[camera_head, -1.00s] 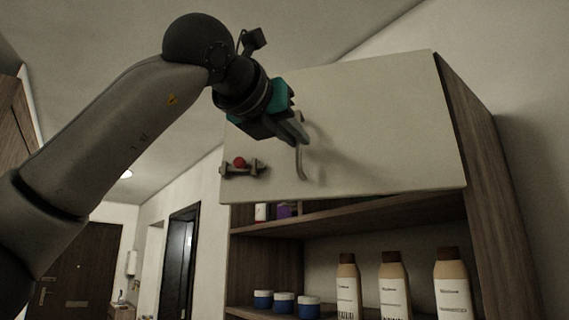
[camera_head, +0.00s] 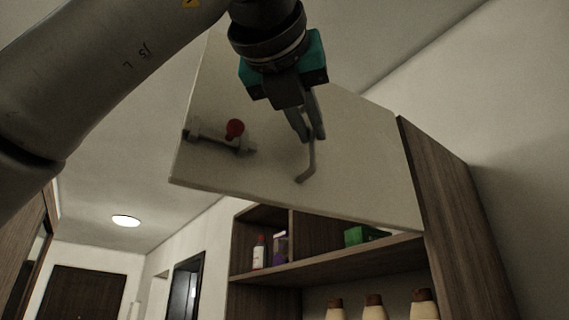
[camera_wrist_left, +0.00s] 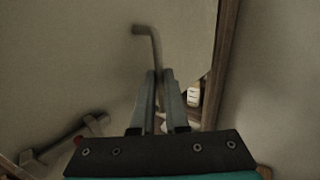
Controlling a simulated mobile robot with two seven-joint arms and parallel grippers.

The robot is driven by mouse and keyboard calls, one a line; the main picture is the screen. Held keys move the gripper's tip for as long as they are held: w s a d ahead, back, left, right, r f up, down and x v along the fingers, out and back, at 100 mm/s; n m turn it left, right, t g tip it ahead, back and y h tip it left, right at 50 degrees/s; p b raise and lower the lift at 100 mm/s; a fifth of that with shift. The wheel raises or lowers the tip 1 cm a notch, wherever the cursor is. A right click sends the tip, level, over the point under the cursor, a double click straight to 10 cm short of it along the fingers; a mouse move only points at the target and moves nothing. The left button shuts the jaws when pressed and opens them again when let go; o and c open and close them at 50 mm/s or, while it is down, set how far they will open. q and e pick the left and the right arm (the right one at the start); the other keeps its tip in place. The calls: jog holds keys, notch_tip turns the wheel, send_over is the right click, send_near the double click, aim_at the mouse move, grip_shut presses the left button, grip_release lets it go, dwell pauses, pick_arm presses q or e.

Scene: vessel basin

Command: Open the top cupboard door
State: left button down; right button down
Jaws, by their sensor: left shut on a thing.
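My left gripper (camera_head: 310,137) is shut on the handle. A latch (camera_head: 215,138) with a red knob (camera_head: 235,128) sits on the door's left part. My right gripper is not in view.
Behind the door, the upper shelf (camera_head: 330,262) holds a white bottle (camera_head: 258,252), a purple item (camera_head: 280,247) and a green item (camera_head: 357,235). Bottles with brown caps (camera_head: 373,307) stand on the shelf below. The room to the left of the door is clear.

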pick_arm(q)
jog(key=shift+s+d, duration=0.65)
jog(key=shift+d, duration=0.1)
jog(key=c, duration=1.3)
grip_release()
jog(key=shift+w+d, duration=0.1)
jog(key=o, duration=0.3)
jog(key=shift+w+d, duration=0.3)
jog(key=shift+o, duration=0.4)
jog(key=shift+s+a, duration=0.2)
jog(key=shift+a, duration=0.1)
jog(key=b+v, duration=0.2)
jog(key=v, duration=1.3)
jog(key=shift+s, duration=0.1)
